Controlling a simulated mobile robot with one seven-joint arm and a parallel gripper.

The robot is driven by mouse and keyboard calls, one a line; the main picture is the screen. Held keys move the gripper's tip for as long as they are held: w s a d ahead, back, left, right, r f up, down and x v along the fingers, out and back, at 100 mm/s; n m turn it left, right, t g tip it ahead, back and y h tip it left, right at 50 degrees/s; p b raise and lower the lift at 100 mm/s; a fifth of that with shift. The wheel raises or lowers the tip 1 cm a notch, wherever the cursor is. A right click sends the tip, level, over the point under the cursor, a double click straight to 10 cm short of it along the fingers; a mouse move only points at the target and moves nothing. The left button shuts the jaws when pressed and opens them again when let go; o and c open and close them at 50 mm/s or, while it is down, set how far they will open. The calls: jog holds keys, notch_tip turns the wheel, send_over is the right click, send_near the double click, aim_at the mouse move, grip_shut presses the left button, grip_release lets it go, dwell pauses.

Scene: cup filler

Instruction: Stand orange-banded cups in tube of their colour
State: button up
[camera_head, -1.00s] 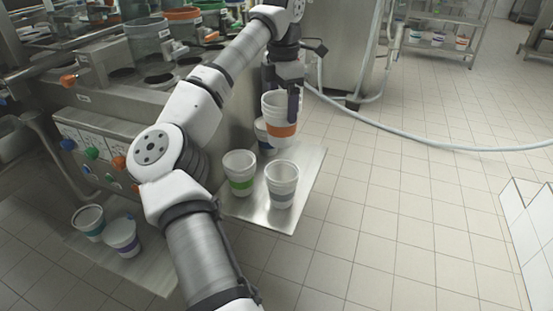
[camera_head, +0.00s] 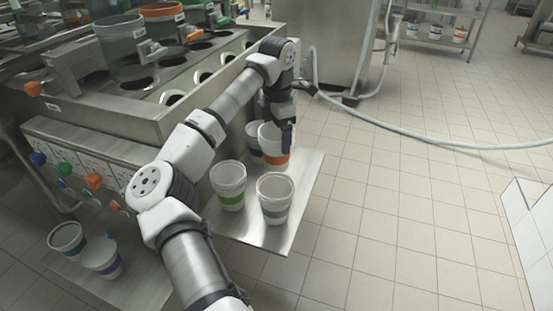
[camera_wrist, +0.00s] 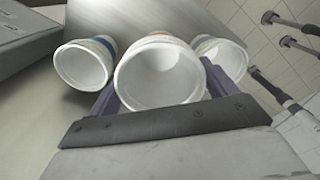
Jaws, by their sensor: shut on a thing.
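An orange-banded white cup (camera_head: 275,159) is between the fingers of my gripper (camera_head: 284,136), low over the steel side shelf (camera_head: 252,229). My gripper is shut on this cup. I cannot tell whether its base touches the shelf. In the wrist view the cup's open mouth (camera_wrist: 160,78) sits between the two purple fingers, and a sliver of orange shows behind the rim. A cylinder with an orange rim (camera_head: 163,11) stands on the machine at the upper left; its inside is hidden.
A green-banded cup (camera_head: 229,187) and a grey-banded cup (camera_head: 274,197) stand in front on the shelf. A blue-banded cup (camera_wrist: 84,65) is beside the held one. Two more cups stand on a lower left shelf (camera_head: 130,283). A hose (camera_head: 430,137) crosses the floor.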

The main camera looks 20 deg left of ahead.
aim_at(277, 158)
notch_tip(277, 158, down, 8)
jog(key=shift+f, duration=0.1)
dwell(0.4)
jog(key=shift+f, duration=0.2)
jog(key=o, duration=0.8)
jog(key=shift+o, duration=0.2)
notch_tip(277, 158, up, 12)
jog(key=shift+r, duration=0.25)
